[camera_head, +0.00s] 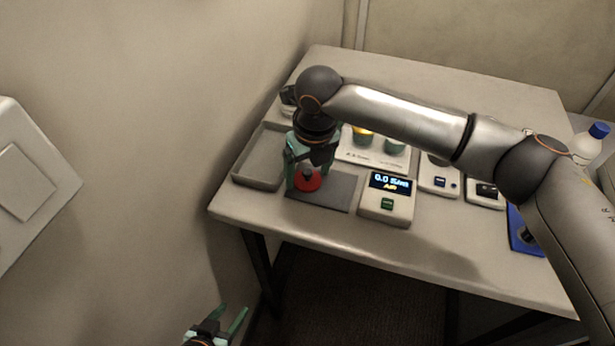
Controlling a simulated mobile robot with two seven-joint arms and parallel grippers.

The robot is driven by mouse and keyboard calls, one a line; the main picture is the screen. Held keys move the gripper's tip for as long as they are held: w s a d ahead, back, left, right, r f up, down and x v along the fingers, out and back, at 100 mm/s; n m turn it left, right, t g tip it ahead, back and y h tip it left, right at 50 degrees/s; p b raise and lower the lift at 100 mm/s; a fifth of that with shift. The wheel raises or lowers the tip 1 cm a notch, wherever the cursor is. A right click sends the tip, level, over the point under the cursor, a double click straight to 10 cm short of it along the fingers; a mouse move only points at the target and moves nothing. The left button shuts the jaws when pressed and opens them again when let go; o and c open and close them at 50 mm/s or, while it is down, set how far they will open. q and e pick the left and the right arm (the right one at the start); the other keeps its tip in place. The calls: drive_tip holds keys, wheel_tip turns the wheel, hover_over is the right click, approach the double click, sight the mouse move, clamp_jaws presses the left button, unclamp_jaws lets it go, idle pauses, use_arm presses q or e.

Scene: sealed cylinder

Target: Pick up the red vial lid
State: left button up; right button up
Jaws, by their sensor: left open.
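The red vial lid (308,182) is a small red disc with a dark knob on top, at the left part of the grey mat on the table. My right gripper (309,174) is directly above it, pointing down, with its green fingers spread on either side of the lid. The fingers and wrist partly cover the lid, and I cannot tell whether they touch it. My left gripper (226,324) is open and empty at the bottom of the view, low in front of the table and left of its legs.
A grey tray (258,180) lies left of the dark grey mat (335,192). A device with a lit display (388,205) stands right of the mat. More devices, a blue item (519,232) and a blue-capped bottle (588,144) are further right. The wall is close on the left.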

drive_tip(key=c, duration=1.1)
drive_tip(key=shift+o, duration=0.2)
drive_tip(key=shift+r, duration=0.1)
